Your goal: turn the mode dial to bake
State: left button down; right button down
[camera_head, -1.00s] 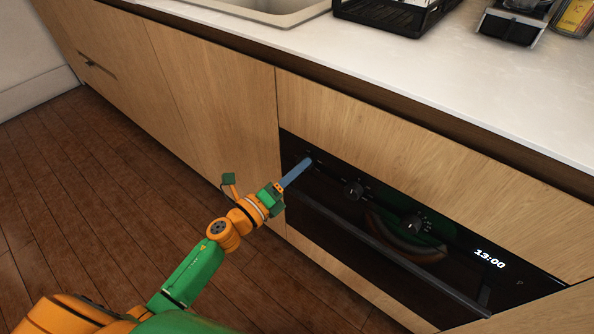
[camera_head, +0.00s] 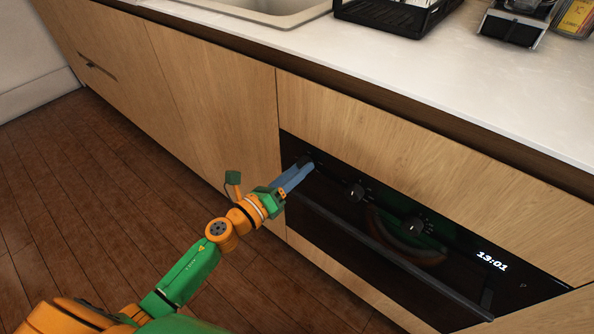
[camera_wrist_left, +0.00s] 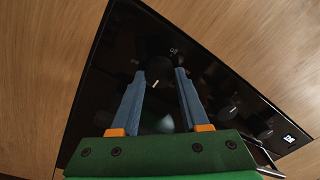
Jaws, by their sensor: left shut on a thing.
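The black oven panel has three dark dials in a row. My left gripper (camera_head: 308,166) is at the leftmost dial (camera_head: 304,160), with its blue fingers reaching the panel. In the left wrist view the fingers (camera_wrist_left: 160,76) lie on either side of this dial (camera_wrist_left: 155,70), shut on it. A short white mark shows on the dial, slanting up to the right. The middle dial (camera_head: 355,192) and right dial (camera_head: 413,227) stand free. My right gripper is out of view.
The oven's long handle bar (camera_head: 385,256) runs below the dials. A lit clock (camera_head: 491,261) reads 13:01. The white countertop (camera_head: 450,105) overhangs above, with a black dish rack (camera_head: 385,14) on it. The wooden floor at left is clear.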

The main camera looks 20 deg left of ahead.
pick_arm(q)
jog(key=shift+c, duration=2)
grip_release()
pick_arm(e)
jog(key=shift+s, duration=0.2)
pick_arm(q)
jog(key=v, duration=0.7)
jog(key=shift+b, duration=0.45)
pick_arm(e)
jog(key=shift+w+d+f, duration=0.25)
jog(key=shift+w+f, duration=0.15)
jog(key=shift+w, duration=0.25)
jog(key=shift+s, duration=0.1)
